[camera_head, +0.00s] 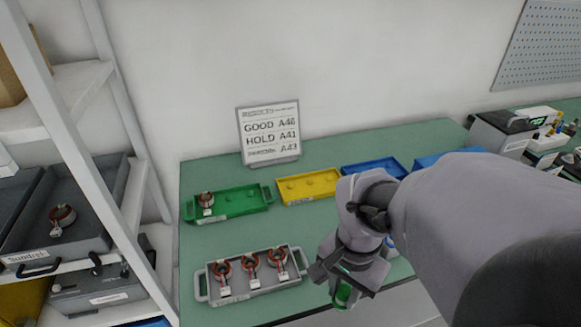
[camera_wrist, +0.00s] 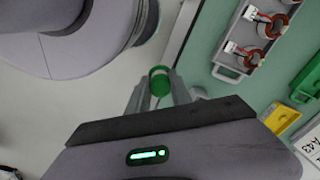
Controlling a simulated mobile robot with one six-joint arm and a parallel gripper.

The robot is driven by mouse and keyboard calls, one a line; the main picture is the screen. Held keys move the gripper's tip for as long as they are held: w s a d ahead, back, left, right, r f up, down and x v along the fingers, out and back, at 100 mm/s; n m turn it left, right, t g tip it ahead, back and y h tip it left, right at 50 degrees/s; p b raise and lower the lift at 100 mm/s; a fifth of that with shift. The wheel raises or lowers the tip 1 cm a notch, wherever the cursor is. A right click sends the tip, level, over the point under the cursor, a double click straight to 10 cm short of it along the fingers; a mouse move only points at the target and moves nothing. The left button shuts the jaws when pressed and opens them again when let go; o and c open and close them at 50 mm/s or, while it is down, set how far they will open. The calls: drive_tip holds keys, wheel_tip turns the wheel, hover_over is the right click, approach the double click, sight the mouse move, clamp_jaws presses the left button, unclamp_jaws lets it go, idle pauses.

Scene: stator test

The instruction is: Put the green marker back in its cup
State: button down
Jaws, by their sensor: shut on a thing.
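My gripper (camera_head: 343,287) is at the front edge of the green bench, lower centre in the head view, with its fingers pointing down. It is shut on the green marker (camera_head: 345,295), a short green cylinder partly covered by the fingers. In the wrist view, the marker (camera_wrist: 160,78) shows end-on between the two fingertips of my gripper (camera_wrist: 161,88), with pale floor beyond. The marker is clear of the bench surface. I cannot make out its cup in either view; my arm hides the right part of the bench.
A grey tray (camera_head: 203,286) with three stators lies left of my gripper. Behind it are a green tray (camera_head: 240,198) with one stator, a yellow tray (camera_head: 310,186), a blue tray (camera_head: 375,167) and a sign (camera_head: 270,133). A shelf (camera_head: 80,92) stands at left.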

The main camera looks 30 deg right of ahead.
drive_tip(key=w+p, duration=0.1)
drive_tip(key=p, duration=0.2)
drive_tip(key=d+r+p, duration=0.1)
drive_tip(key=p, duration=0.1)
drive_tip(key=shift+w+d+r+p, duration=0.1)
drive_tip(key=shift+w+r+p, duration=0.1)
drive_tip(key=shift+w+p, duration=0.2)
drive_tip(key=w+d+f, duration=0.2)
drive_tip(key=w, duration=0.1)
drive_tip(key=w+d+f, duration=0.2)
drive_tip(key=w, duration=0.1)
drive_tip(key=w+d+f+p, duration=0.1)
drive_tip(key=w+d+f, duration=0.1)
drive_tip(key=w+d, duration=0.1)
drive_tip(key=shift+f, duration=0.25)
drive_tip(key=shift+w+r, duration=0.1)
drive_tip(key=shift+f+b, duration=0.45)
drive_tip(key=c, duration=1.1)
unclamp_jaws()
drive_tip(key=shift+c, duration=0.2)
drive_tip(key=shift+r, duration=0.15)
